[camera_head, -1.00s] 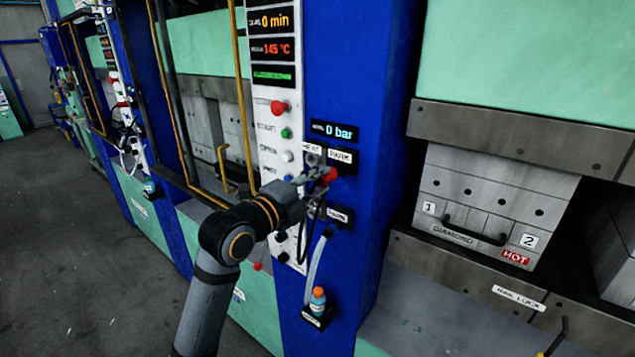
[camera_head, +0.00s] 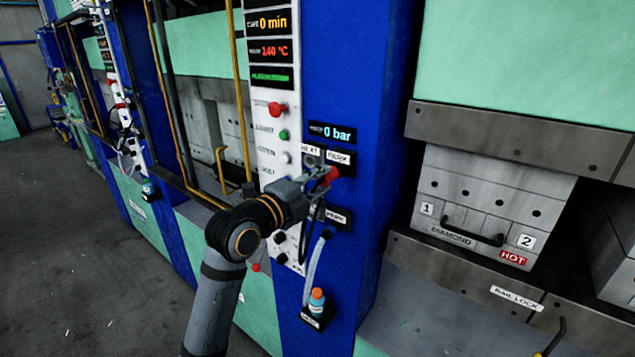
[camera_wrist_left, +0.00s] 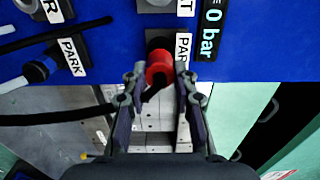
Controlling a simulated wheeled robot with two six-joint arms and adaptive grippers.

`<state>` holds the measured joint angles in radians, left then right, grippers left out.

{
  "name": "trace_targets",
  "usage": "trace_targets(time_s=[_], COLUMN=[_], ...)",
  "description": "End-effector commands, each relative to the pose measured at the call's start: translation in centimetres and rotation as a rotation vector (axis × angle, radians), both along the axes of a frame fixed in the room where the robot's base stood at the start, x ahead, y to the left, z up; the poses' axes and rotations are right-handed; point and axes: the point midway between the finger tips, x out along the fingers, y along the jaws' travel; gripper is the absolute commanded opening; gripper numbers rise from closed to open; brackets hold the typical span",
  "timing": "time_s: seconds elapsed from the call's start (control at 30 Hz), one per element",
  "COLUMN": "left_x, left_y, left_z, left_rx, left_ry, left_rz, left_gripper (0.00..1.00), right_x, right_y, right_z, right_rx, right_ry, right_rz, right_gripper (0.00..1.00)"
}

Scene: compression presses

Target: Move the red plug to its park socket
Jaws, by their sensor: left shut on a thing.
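The red plug (camera_head: 331,174) is between the fingertips of my left gripper (camera_head: 322,180), right in front of the black socket labelled PARK (camera_head: 342,160) on the blue column. In the left wrist view the red plug (camera_wrist_left: 158,68) is held between both fingers of my left gripper (camera_wrist_left: 157,85), with its front end at the dark PARK socket (camera_wrist_left: 158,42). I cannot tell how deep it sits in the socket. A black cable trails from the plug. The HEAT socket (camera_head: 311,158) is just left of the PARK socket, partly behind my gripper. My right gripper is not in view.
A lower PARK socket (camera_head: 338,217) and a hose run below my gripper to a small orange-capped bottle (camera_head: 317,300). The button panel (camera_head: 275,130) is at left. A mould marked HOT (camera_head: 490,200) stands in the press at right.

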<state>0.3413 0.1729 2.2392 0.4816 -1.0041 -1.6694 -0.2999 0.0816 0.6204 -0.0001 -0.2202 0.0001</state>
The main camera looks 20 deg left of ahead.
Motion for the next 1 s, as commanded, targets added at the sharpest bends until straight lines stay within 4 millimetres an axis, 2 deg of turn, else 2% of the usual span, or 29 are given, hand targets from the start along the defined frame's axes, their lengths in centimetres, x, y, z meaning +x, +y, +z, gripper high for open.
trace_targets(time_s=[0.67,0.7,0.87,1.0], left_x=[1.5,1.5,1.5,1.5], left_y=[-0.6,-0.6,-0.6,-0.6], left_z=[0.1,0.1,0.1,0.0], left_rx=[-0.002,0.0,0.0,0.0], left_ry=[-0.002,-0.001,-0.001,-0.001], left_rz=[-0.001,-0.001,0.0,0.0], left_gripper=[0.0,0.33,0.54,0.54], right_x=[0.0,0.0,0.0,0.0], right_y=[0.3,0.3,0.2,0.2], right_z=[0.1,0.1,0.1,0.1], right_rx=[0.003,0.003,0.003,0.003], right_ry=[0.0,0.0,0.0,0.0], right_rz=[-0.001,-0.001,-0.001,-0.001], right_gripper=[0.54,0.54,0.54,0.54])
